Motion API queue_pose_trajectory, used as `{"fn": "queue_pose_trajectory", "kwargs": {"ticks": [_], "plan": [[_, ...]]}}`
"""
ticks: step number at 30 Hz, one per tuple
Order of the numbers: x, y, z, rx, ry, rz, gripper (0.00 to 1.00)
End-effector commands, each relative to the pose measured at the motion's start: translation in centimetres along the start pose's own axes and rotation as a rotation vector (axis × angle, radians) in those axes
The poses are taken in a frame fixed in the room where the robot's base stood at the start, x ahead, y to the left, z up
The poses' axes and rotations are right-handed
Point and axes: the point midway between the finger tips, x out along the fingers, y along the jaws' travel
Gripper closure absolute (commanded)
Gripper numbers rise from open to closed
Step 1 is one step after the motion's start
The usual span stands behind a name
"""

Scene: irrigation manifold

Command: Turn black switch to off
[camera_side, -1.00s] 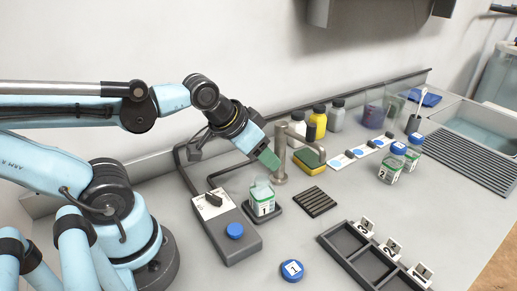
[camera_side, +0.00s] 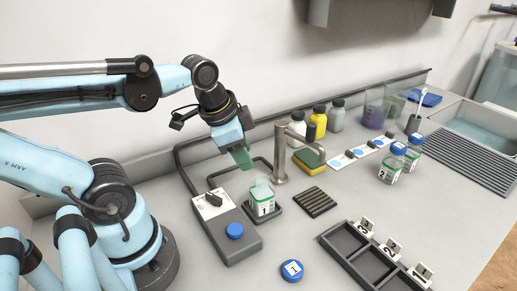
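The black switch (camera_side: 213,199) is a small dark knob on the white plate at the back of a grey control box (camera_side: 238,243). A blue round button (camera_side: 235,231) sits on the same box, nearer the front. My gripper (camera_side: 243,159) has green fingertips pointing down. It hangs above and behind the box, up and to the right of the switch and apart from it. The fingers overlap in this view, so their gap does not show. The markings around the switch are too small to read.
A labelled bottle (camera_side: 262,199) stands on a dark pad right of the box, near the metal tap (camera_side: 282,155). A blue lid (camera_side: 291,270) and a dark compartment tray (camera_side: 345,244) lie in front. A black slotted mat (camera_side: 314,202) lies to the right.

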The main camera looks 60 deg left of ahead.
Motion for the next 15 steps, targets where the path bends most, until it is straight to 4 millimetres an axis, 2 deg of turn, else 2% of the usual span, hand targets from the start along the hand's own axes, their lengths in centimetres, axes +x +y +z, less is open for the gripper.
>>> {"fn": "queue_pose_trajectory", "kwargs": {"ticks": [3, 9, 15], "plan": [[-1.3, -0.4, 1.9, 0.213, -0.107, 0.06, 0.62], [-3.5, -0.3, 4.6, 0.528, -0.218, 0.204, 0.62], [-4.8, -0.1, 5.8, 0.681, -0.25, 0.292, 0.62]]}}
